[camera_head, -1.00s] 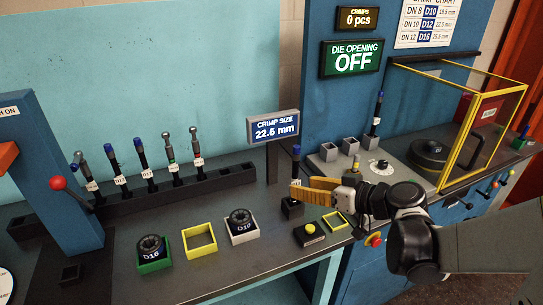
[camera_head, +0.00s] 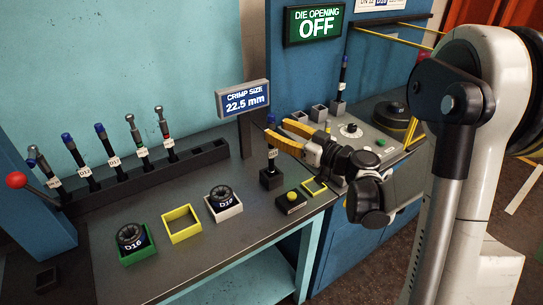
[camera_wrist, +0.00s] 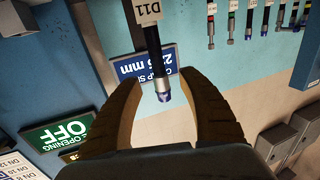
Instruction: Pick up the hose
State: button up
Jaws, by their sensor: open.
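A black hose with a blue end and a white label (camera_head: 272,154) stands upright in a small black holder (camera_head: 271,179) at the front of the bench. In the wrist view the hose (camera_wrist: 152,45) shows its label D11, with its blue end between the finger tips in the picture. My gripper (camera_head: 276,130) has yellow fingers that are spread apart, at the height of the hose's upper part. In the wrist view my gripper (camera_wrist: 160,82) is open and empty. I cannot tell whether the hose is fully between the fingers or just beyond them.
A black rack (camera_head: 150,172) holds several other hoses at the left. The crimp size display (camera_head: 243,99) stands behind the hose.

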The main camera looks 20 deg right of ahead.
jog(key=x, duration=0.3)
jog(key=shift+s, duration=0.1)
grip_shut()
